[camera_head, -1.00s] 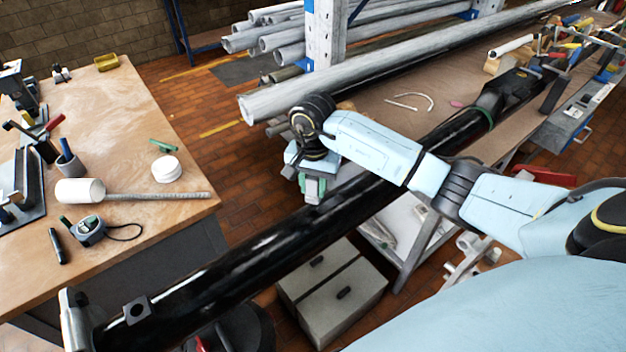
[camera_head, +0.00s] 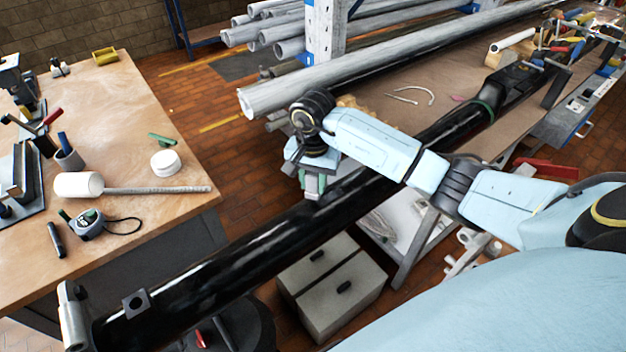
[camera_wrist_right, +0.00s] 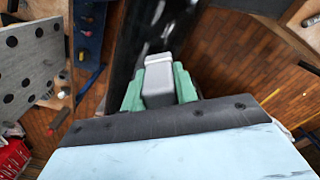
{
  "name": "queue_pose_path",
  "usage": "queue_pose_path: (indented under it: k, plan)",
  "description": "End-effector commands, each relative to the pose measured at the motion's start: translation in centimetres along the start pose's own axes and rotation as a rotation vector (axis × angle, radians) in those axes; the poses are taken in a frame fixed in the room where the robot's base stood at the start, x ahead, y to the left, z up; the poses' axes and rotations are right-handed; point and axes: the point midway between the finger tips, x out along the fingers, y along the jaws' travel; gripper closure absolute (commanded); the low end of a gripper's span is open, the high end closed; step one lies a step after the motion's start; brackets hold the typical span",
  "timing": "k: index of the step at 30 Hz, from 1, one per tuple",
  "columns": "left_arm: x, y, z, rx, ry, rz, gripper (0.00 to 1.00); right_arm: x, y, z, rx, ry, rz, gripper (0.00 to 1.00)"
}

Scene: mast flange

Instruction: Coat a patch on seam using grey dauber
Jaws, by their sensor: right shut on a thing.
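The long black mast tube (camera_head: 265,252) runs diagonally across the head view, with a grey metal end fitting at lower left. My right gripper (camera_head: 312,187) is at the tube's far side, near its middle. In the right wrist view my right gripper (camera_wrist_right: 158,85) has green fingers shut on a grey block-shaped dauber (camera_wrist_right: 158,80). The dauber's light tip points toward the black tube (camera_wrist_right: 150,35); I cannot tell whether it touches. The seam is not clearly visible. My left gripper is not in view.

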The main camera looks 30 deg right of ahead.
Motion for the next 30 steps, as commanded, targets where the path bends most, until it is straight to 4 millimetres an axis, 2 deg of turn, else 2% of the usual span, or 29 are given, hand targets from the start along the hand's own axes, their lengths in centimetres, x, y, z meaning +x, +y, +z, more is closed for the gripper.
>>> queue_pose_path:
  k: [30]
  plan:
    - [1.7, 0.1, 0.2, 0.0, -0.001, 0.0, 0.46, 1.9, 0.1, 0.0, 0.0, 0.0, 0.0, 0.94]
